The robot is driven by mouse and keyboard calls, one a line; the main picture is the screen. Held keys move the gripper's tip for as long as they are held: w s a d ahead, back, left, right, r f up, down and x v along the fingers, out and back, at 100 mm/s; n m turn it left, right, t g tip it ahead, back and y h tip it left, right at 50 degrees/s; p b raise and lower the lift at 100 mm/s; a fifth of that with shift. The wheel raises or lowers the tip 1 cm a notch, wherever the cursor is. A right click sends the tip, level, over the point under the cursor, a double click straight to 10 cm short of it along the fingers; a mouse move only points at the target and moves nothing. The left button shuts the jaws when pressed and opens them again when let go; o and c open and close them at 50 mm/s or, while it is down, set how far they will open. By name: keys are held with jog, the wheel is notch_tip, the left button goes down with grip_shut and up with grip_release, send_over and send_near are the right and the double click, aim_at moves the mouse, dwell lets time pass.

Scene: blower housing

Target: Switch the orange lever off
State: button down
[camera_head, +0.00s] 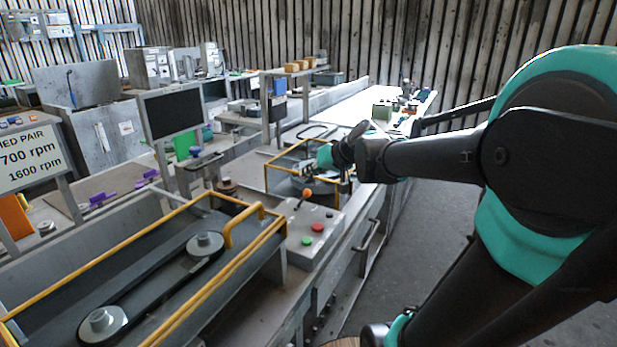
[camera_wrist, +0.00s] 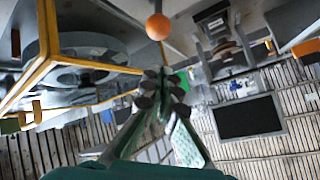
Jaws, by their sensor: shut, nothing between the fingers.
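The orange lever (camera_head: 307,193) has a round orange knob on a thin stem that rises tilted from a grey control box (camera_head: 325,217). In the wrist view, its orange ball knob (camera_wrist: 158,27) shows at the top, just beyond my fingertips, with a visible gap in the picture. My gripper (camera_head: 306,172) is behind the lever in the head view, near the yellow frame. In the wrist view, my gripper (camera_wrist: 160,90) has its fingers together and empty, pointing toward the knob. Whether the fingers touch the lever is not shown; they look apart from it.
A red button (camera_head: 317,227) and a green button (camera_head: 306,240) sit on the control box. A yellow guard rail (camera_head: 230,235) surrounds the belt and pulleys at front left. A second yellow frame (camera_head: 283,158) stands by my gripper. A dark screen (camera_head: 172,112) stands behind.

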jog(key=w+d+v, duration=0.1)
jog(key=v, duration=0.8)
jog(key=shift+d+r, duration=0.2)
jog(key=shift+d, duration=0.05)
jog(key=shift+w, duration=0.15)
